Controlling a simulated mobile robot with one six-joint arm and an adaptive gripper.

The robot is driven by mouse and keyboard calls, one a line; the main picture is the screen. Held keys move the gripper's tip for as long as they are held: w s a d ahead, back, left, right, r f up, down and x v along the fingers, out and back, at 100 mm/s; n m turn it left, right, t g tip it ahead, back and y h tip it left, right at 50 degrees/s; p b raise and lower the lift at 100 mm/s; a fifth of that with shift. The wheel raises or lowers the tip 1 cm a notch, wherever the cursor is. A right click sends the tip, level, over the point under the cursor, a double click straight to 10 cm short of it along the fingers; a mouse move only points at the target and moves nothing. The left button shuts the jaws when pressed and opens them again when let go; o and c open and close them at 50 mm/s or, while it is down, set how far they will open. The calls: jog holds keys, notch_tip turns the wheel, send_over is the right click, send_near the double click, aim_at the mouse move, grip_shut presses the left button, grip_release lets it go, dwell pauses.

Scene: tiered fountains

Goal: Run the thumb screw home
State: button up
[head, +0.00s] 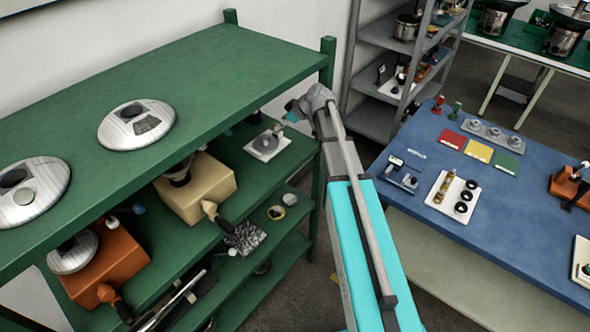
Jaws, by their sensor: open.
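My gripper (283,122) is at the far end of my arm, above the right end of the green shelf unit's second level. It looks small, and its fingers are hard to make out; it is open. Just below and left of it a pale square plate (283,151) lies on that level, with a grey round part (266,142) on top. A small upright piece stands at the plate's far right, close under the gripper; contact cannot be told. I cannot clearly pick out a thumb screw.
The green top shelf (220,65) overhangs this level, with a corner post (327,62) beside my arm. A tan box (205,187) and an orange box (112,262) stand left. A blue table (400,150) with trays is right; grey shelving (370,75) stands behind.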

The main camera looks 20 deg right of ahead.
jog(key=p+v, duration=0.7)
jog(key=v, duration=0.4)
jog(key=s+a+f+m+g+h+b, duration=0.2)
jog(key=s+f, duration=0.3)
jog(key=s, duration=0.3)
jog(key=s+a+f+m+g+h+b, duration=0.2)
jog(key=s+a+f+m, duration=0.3)
jog(key=s, duration=0.4)
jog(key=shift+f+g+h+b, duration=0.3)
jog(key=shift+h+b, duration=0.1)
jog(key=shift+b, duration=0.2)
jog(key=shift+s+a, duration=0.15)
jog(key=shift+a, duration=0.05)
jog(key=s+m+h, duration=0.1)
jog(key=s, duration=0.2)
jog(key=s+m+g+h, duration=0.1)
jog(key=s+m, duration=0.1)
jog(key=shift+s+a+f, duration=0.15)
jog(key=shift+s+a, duration=0.05)
jog(key=shift+s, duration=0.2)
